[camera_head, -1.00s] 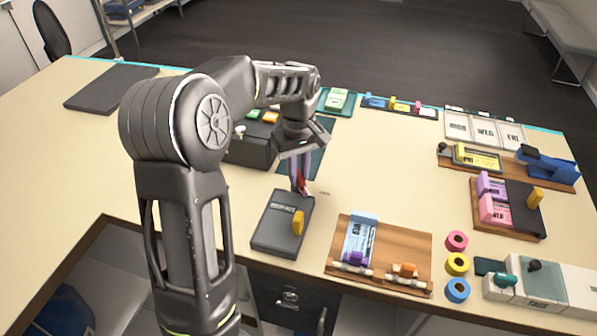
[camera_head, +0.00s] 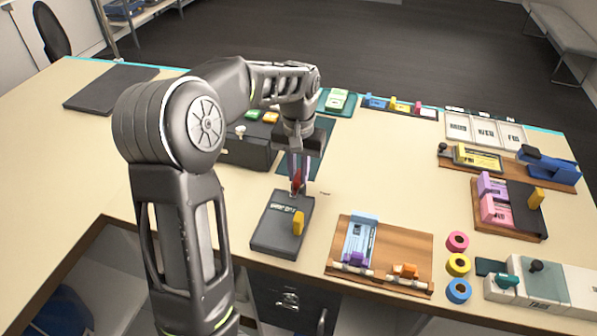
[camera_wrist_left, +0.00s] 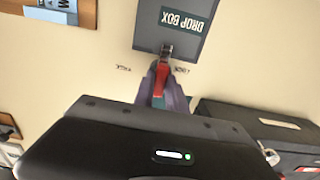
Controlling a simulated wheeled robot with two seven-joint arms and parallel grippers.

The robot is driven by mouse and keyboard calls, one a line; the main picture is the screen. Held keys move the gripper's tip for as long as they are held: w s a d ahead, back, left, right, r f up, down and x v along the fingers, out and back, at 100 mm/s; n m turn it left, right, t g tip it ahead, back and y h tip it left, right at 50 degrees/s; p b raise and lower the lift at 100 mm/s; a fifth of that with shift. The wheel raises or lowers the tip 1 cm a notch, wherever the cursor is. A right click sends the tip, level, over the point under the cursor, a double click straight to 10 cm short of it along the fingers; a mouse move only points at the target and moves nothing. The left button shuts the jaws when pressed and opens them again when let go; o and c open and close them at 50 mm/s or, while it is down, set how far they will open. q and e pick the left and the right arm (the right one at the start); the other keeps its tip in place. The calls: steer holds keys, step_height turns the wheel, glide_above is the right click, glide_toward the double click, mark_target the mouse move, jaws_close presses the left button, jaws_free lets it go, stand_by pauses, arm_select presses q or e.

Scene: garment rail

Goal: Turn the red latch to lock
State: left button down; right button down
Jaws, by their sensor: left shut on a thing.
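The red latch (camera_head: 296,180) is at the far edge of the dark drop box (camera_head: 272,232). My left gripper (camera_head: 298,186) points down over the latch and is shut on it. In the left wrist view the red latch (camera_wrist_left: 162,76) stands between the purple-grey fingers, near the metal hinge piece (camera_wrist_left: 166,50) of the box marked DROP BOX (camera_wrist_left: 183,18). Small dark labels lie on the table on both sides of the latch, too small to read. The fingers partly hide the latch in the head view. My right gripper is not in view.
A yellow tab (camera_head: 298,223) stands on the drop box. A wooden board (camera_head: 400,250) with a blue card holder lies to the right.

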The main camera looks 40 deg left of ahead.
mark_target(298, 175)
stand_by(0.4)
arm_select(q)
steer(key=c, duration=1.4)
jaws_free()
steer(key=shift+o, duration=0.2)
step_height(298, 175, up, 8)
steer(key=shift+f+b, duration=0.1)
steer(key=shift+b, duration=0.35)
